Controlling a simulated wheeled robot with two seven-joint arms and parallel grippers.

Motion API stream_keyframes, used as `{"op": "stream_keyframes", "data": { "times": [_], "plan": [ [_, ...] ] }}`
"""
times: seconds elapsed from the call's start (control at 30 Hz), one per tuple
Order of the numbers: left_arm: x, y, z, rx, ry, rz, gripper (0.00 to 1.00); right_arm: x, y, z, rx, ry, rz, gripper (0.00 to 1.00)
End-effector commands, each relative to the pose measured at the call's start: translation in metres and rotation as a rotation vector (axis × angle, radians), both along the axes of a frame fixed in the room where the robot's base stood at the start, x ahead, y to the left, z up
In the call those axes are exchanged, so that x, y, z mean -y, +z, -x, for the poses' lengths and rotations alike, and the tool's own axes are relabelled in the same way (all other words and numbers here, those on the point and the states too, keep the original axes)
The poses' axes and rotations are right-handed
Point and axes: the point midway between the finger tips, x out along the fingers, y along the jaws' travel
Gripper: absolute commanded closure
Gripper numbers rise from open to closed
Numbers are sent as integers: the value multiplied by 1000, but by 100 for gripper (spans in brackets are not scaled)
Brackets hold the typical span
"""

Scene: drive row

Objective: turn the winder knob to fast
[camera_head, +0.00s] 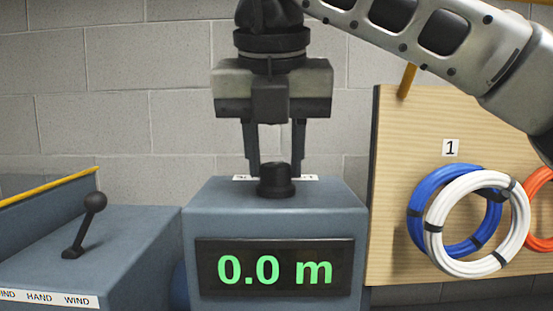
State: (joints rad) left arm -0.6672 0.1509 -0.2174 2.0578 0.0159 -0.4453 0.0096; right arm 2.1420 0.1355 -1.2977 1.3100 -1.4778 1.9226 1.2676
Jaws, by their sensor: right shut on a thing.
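The winder knob (276,186) is a black knob on top of a blue-grey box (210,215). A white label strip (305,178) lies behind it; its lettering is mostly hidden and too small to read. My right gripper (275,168) points straight down over the knob, one finger on each side, and is shut on it. I cannot read which setting the knob points to. The display (275,269) on the box front shows "0.0 m" in green. My left gripper is not in view.
A lever with a black ball (95,202) stands on the left housing, above a label (40,298) with HAND and WIND. At right, blue (421,199), white (436,217) and orange (542,243) coils hang on a wooden board (400,150), under a tag "1".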

Motion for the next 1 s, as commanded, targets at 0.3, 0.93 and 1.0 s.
{"op": "stream_keyframes", "data": {
  "times": [0.3, 0.93, 1.0],
  "plan": [
    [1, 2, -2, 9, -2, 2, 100, -1, 2, 0, 4, -141, -3, 89],
    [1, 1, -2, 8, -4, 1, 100, -1, 2, 0, 4, -177, -3, 58],
    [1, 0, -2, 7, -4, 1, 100, -1, 2, 0, 3, -177, -3, 45]
  ]
}}
